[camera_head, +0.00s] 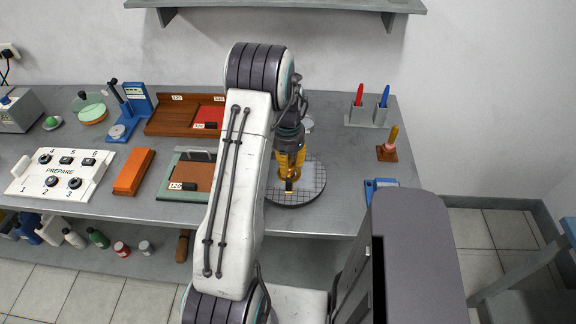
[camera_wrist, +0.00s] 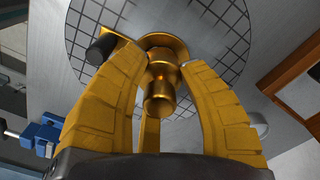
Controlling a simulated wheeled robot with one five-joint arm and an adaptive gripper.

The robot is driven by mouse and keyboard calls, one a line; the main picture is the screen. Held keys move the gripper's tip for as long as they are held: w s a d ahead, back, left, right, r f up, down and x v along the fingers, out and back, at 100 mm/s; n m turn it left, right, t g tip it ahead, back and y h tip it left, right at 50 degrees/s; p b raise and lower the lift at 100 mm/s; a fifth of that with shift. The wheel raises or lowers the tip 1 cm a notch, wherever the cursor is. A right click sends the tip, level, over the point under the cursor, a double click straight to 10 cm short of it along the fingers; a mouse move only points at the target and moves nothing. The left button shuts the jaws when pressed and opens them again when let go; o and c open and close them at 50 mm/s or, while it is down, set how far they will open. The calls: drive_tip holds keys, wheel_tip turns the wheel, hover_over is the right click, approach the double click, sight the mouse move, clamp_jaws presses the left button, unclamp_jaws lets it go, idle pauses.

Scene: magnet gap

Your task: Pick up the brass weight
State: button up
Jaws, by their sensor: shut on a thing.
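The brass weight (camera_wrist: 160,88) shows in the wrist view as a shiny, stepped, knobbed piece with a wider round rim. My gripper (camera_wrist: 160,70) has its yellow fingers around it and is shut on it. In the wrist view the weight appears in front of the round gridded plate (camera_wrist: 222,22); I cannot tell whether it touches the plate. In the head view my gripper (camera_head: 290,163) points down over the gridded plate (camera_head: 308,186), and the fingers mostly hide the weight. A small dark piece (camera_wrist: 101,49) shows beside the left fingertip.
On the grey table (camera_head: 340,150) stand a white button panel (camera_head: 62,172), an orange block (camera_head: 134,172), a green-framed tray (camera_head: 180,195) and a brown tray (camera_head: 165,118) to the left. Pen holders (camera_head: 367,115) and a wooden-based tool (camera_head: 387,152) stand right. A shelf (camera_head: 290,4) hangs above.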

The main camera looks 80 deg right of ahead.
drive_tip(key=shift+c, duration=0.6)
drive_tip(key=shift+r, duration=0.1)
